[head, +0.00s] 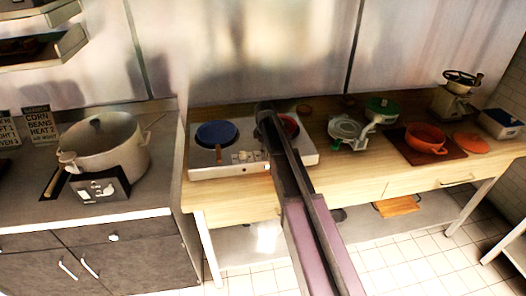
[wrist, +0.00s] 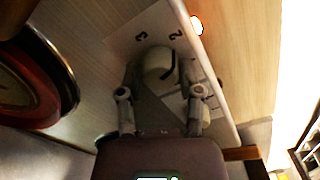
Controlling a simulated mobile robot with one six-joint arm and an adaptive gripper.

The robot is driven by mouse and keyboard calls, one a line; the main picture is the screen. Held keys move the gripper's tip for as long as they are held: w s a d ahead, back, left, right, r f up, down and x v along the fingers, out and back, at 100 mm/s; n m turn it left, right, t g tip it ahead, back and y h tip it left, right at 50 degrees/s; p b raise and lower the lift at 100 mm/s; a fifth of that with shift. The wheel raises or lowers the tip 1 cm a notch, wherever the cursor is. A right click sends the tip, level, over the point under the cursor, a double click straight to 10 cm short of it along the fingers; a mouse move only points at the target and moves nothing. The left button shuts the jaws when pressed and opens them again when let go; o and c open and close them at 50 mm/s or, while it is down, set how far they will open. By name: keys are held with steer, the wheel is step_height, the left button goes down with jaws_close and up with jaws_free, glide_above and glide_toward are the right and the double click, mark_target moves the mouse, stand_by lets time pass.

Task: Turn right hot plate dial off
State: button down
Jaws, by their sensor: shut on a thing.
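The white two-burner hot plate (head: 235,173) stands on the wooden counter. Its right dial (wrist: 156,66) shows in the wrist view as a pale round knob with a dark mark, beside printed numbers "3" and "2" on the panel. My gripper (wrist: 160,92) is at the front panel, with its two fingers around the dial, shut on it. In the head view my arm covers this dial and my gripper. A blue pan (head: 216,133) sits on the left burner. A red round pan (head: 290,125), partly behind my arm, is on the right burner; it also shows in the wrist view (wrist: 30,90).
The wooden counter (head: 235,201) holds a green-lidded item (head: 382,107), an orange pot (head: 425,139) on a dark board and a grinder (head: 455,98) to the right. A large pot (head: 103,150) stands on the left unit. Tiled floor lies in front.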

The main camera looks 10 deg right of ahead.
steer(key=m, duration=0.5)
steer(key=shift+s+d, duration=0.15)
steer(key=shift+s, duration=0.05)
steer(key=m, duration=0.5)
steer(key=shift+m, duration=0.4)
steer(key=m, duration=1)
steer(key=shift+m, duration=0.3)
steer(key=shift+c, duration=1.3)
jaws_free()
steer(key=shift+w, duration=0.1)
